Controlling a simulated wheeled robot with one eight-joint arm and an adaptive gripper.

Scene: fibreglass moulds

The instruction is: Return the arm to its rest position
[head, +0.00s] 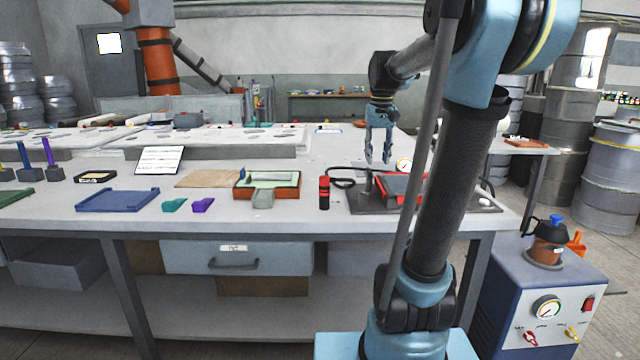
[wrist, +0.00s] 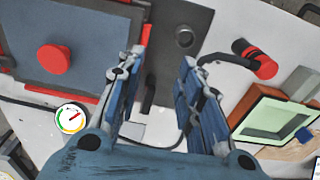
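My gripper (head: 377,158) hangs from the raised arm above the right part of the workbench (head: 300,225), with its fingers pointing down. In the wrist view the two fingers of my gripper (wrist: 162,55) stand well apart with nothing held between them. Below them lie a dark plate with a black hose or handle and part of the bench top. The fingers appear clear of the bench.
A red-framed press (head: 400,187) with a gauge (head: 404,165) stands under and right of my gripper. A red-and-black cylinder (head: 324,193) and a green-orange mould (head: 267,186) are left of it. A blue tray (head: 117,200) lies further left. A pump unit (head: 548,300) stands at right.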

